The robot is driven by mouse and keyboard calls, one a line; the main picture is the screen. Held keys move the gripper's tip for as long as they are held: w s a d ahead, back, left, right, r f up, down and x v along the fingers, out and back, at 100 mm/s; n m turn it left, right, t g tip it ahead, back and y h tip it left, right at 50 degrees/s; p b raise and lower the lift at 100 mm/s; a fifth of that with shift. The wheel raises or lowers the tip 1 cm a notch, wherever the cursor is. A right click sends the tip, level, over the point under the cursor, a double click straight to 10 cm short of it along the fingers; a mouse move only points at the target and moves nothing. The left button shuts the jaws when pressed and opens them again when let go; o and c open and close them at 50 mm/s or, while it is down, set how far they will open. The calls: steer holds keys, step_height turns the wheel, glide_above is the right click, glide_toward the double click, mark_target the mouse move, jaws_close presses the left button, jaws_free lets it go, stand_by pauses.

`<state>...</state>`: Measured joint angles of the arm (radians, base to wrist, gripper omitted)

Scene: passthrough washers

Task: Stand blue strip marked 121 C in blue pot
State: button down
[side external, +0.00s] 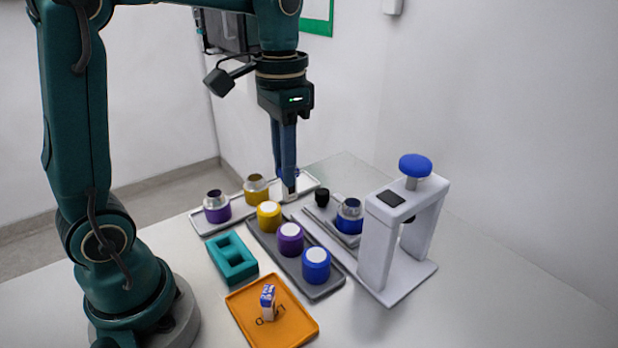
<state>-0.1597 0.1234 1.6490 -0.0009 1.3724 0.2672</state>
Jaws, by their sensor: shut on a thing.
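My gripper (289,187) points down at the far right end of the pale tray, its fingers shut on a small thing. A bit of blue shows beside the fingers and a pale part at their tips; I take it for the blue strip (281,172). Its marking cannot be read, and whether it touches the tray is unclear. The open blue pot (350,222), with a metal neck, stands on the grey base of the white press, to the right of my gripper and nearer the camera. The pot's inside is barely visible.
The pale tray (240,211) bears open purple (217,210) and yellow (256,192) pots. A dark tray (322,293) bears yellow, purple and blue white-topped caps. The white press (376,250) rises beside the blue pot. A teal block (233,264) and orange tray (292,333) lie in front.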

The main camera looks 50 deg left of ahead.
steer(key=shift+w+r+n, duration=0.15)
steer(key=shift+r+n, duration=0.1)
steer(key=shift+n, duration=0.15)
steer(key=shift+s, duration=0.2)
steer(key=shift+w+r+n, duration=0.2)
steer(key=shift+r+n, duration=0.1)
steer(key=shift+r, duration=0.05)
steer(key=w+d+f, duration=0.2)
steer(key=w, duration=0.9)
steer(key=shift+w, duration=0.35)
steer(key=shift+f, duration=0.1)
